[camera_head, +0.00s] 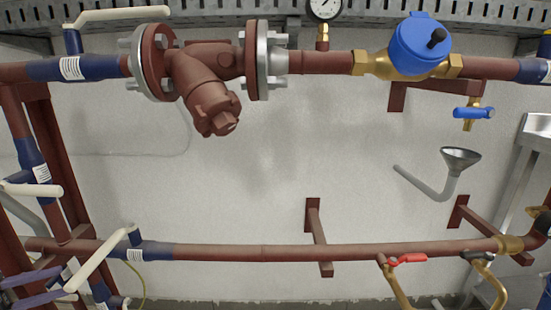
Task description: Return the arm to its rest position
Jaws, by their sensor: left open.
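My left gripper (62,280) shows at the lower left corner, with two purple fingers pointing right. The fingers are apart, and I see nothing held between them. The fingertips are close to the white-handled valve lever (100,256) on the lower pipe; I cannot tell whether they touch it. The rest of my left arm is outside the picture. My right gripper is not in view.
A lower red pipe (215,252) and an upper red pipe (320,63) cross the wall. A flanged strainer (205,75) and a blue water meter (418,45) sit on the upper pipe. A grey funnel (460,157) is at right.

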